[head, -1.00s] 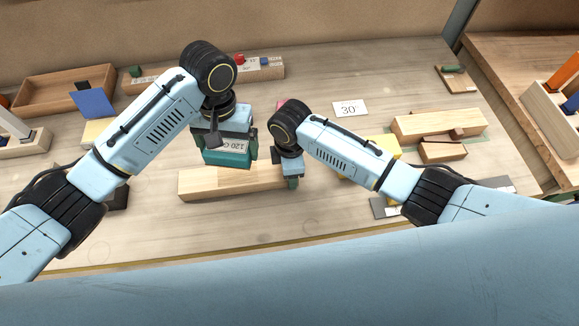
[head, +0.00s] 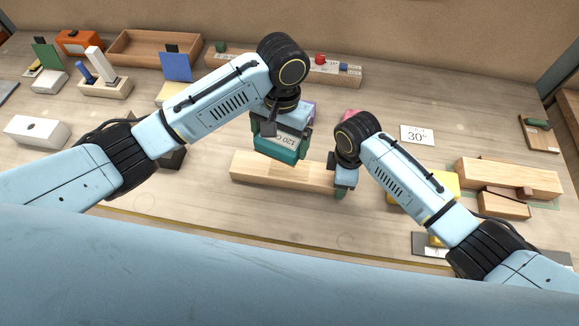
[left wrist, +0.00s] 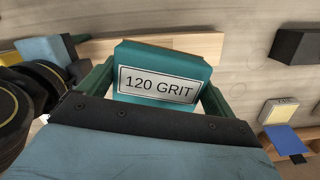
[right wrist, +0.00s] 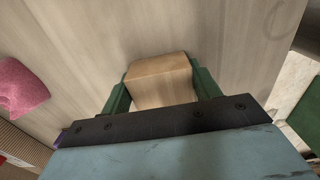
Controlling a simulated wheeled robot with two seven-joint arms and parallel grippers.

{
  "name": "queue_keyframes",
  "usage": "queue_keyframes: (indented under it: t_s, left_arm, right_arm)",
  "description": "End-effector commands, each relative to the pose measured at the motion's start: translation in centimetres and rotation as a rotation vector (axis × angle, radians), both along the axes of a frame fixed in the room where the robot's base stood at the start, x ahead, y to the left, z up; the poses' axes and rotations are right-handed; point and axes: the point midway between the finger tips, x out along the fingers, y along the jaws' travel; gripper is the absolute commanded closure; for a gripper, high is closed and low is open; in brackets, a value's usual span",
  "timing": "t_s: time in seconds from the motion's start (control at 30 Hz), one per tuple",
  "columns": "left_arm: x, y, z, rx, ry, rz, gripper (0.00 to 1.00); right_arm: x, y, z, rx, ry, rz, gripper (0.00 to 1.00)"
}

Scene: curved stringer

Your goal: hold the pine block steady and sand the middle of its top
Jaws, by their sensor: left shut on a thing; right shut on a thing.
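The pine block (head: 270,173) lies long side across on the bench in the head view. My right gripper (head: 342,186) is shut on its right end; in the right wrist view the block's end (right wrist: 160,80) sits between the green fingers. My left gripper (head: 281,138) is shut on a teal sanding block (head: 278,152) labelled "120 GRIT", which also shows in the left wrist view (left wrist: 160,54). The sanding block is over the middle part of the pine block. I cannot tell whether it touches the top. The sander and left gripper hide part of the block behind them.
A pink thing (right wrist: 22,88) lies near my right gripper. A "30" card (head: 417,135), wood pieces (head: 507,177) and a yellow block (head: 440,184) lie to the right. A wooden tray (head: 155,48) is at the back left. Bench in front of the pine block is clear.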

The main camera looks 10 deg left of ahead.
Motion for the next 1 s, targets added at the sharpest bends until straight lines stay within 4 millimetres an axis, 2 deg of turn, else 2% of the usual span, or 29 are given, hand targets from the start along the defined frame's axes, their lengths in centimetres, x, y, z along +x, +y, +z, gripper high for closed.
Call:
queue_keyframes:
  t_s: [0.13,0.47,1.0]
  left_arm:
    - [0.0,1.1,0.0,0.0,-0.001,0.0,0.28]
    - [0.0,1.2,-0.2,0.0,-0.001,0.0,0.28]
    - [0.0,1.2,-4.4,0.0,0.001,0.001,0.28]
  right_arm:
    - [0.0,0.0,0.0,0.0,-0.001,-0.001,0.76]
    - [0.0,0.0,0.0,0.001,-0.001,-0.001,0.76]
    - [0.0,0.1,0.1,0.001,-0.001,0.0,0.76]
